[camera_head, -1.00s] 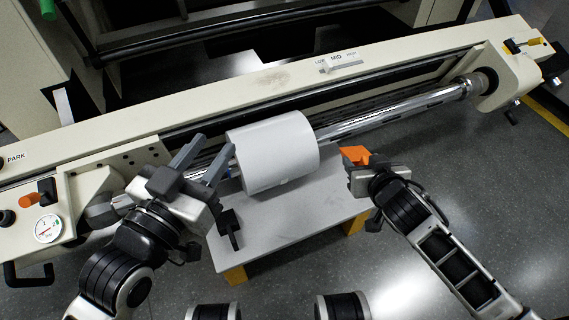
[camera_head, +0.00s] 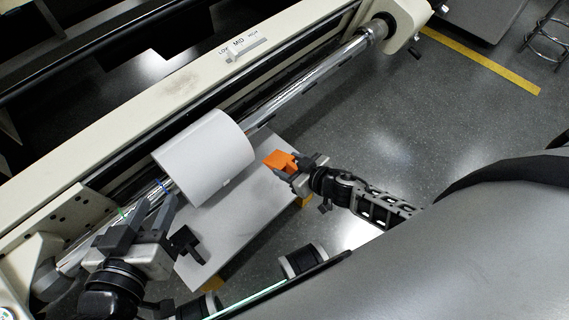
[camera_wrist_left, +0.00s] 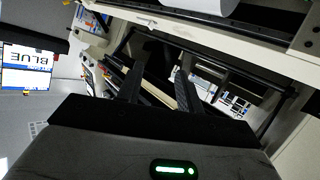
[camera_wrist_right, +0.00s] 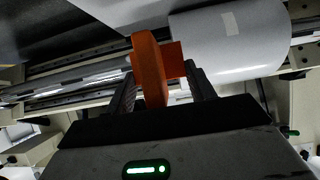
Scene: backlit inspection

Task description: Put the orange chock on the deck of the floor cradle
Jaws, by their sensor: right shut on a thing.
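The orange chock (camera_head: 279,161) is held in my right gripper (camera_head: 290,168), to the right of the white roll in the head view. In the right wrist view the chock (camera_wrist_right: 150,68) stands between the two fingers (camera_wrist_right: 162,92), with the roll behind it. The floor cradle's light grey deck (camera_head: 232,222) lies below the roll, on yellow-orange feet; the roll hides part of it. My left gripper (camera_head: 146,222) is at the roll's lower left. Its fingers (camera_wrist_left: 158,84) are apart with nothing between them in the left wrist view.
The white roll (camera_head: 204,158) sits on a shiny shaft (camera_head: 315,75) along the long beige machine beam (camera_head: 150,92). A large grey surface fills the head view's lower right. Open floor (camera_head: 440,110) lies to the right.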

